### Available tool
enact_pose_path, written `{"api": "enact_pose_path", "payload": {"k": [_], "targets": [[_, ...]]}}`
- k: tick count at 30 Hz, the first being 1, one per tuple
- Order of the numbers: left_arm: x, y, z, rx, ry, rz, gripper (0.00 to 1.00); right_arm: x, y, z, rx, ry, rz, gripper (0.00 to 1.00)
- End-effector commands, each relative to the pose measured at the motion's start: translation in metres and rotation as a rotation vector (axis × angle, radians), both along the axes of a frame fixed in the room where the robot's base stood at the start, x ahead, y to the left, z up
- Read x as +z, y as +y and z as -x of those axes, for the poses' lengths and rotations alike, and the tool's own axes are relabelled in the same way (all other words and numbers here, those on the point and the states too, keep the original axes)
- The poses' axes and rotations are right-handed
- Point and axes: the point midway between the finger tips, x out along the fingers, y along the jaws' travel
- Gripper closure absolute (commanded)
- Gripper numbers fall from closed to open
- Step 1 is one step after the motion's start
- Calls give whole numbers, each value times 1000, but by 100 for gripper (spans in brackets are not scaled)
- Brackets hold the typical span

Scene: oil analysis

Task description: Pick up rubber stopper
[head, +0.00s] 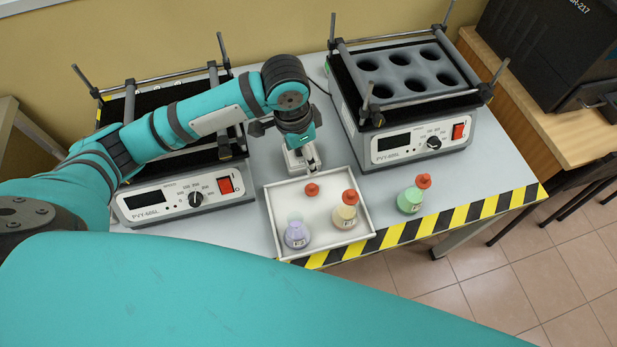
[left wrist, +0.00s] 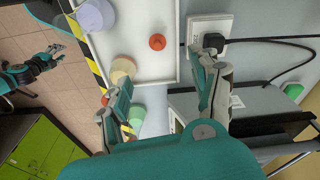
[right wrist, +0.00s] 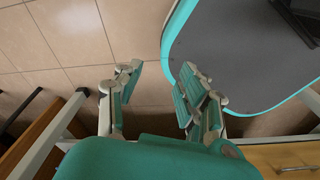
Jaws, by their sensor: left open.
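A loose red rubber stopper (head: 312,190) lies on the white tray (head: 282,253), near its back edge. It also shows in the left wrist view (left wrist: 157,42), ahead of the fingers. My left gripper (head: 312,168) is open and empty, above and just behind the stopper, pointing down. In the left wrist view my left fingers (left wrist: 163,80) are spread wide with nothing between them. A purple flask (head: 297,236) without a stopper stands in the tray. My right gripper (right wrist: 158,72) is open and empty over the floor, away from the table.
A yellowish flask (head: 345,217) with a red stopper stands in the tray. A green flask (head: 410,201) with a red stopper stands on the table to its right. Two shaker machines stand behind, one left (head: 190,203) and one right (head: 430,145). Striped tape marks the front table edge.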

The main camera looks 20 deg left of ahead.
Motion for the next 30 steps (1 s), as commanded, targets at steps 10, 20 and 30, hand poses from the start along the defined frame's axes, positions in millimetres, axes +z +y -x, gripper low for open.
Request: {"api": "enact_pose_path", "payload": {"k": [10,20,30], "targets": [[-75,-7,-5,0,5,-2,36,4,-16,30,5,46,22,60],[-111,-10,-8,-2,1,0,36,7,-13,14,4,19,17,60],[-154,-15,-14,-1,2,-1,36,14,-1,10,0,13,2,60]]}}
